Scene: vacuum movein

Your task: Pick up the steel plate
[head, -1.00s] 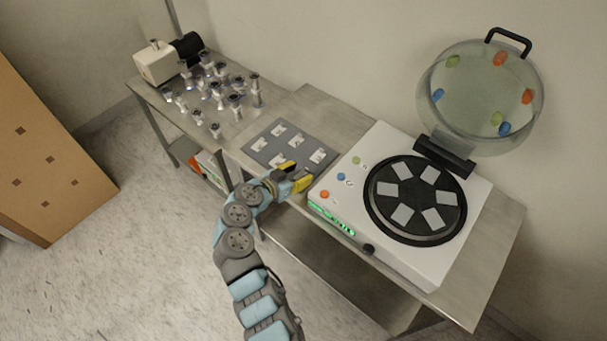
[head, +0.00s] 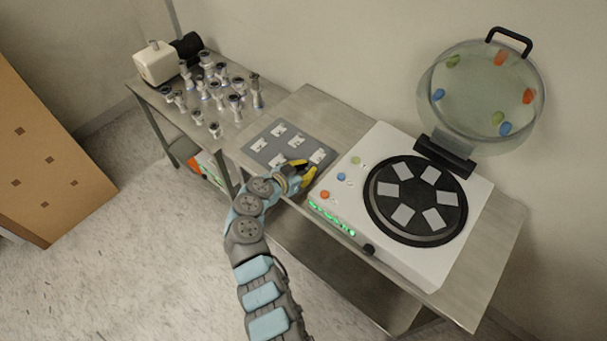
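Several small light steel plates lie on a dark grey holder on the table. One plate (head: 318,157) at the holder's right edge is closest to my gripper (head: 308,170). My gripper is over the holder's front right corner, with its two yellow fingers spread apart and nothing visible between them. It looks very close to that plate; I cannot tell whether it touches. The holder (head: 270,147) is partly covered by my gripper at its front. Several grey square plates, such as one (head: 402,215), lie on the black disc of the white machine.
The white machine (head: 395,255) stands right of my gripper, its round clear lid (head: 480,95) raised. A side table (head: 225,125) at the left back holds several metal fittings and a pump (head: 158,62). A cardboard box (head: 50,150) stands at far left.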

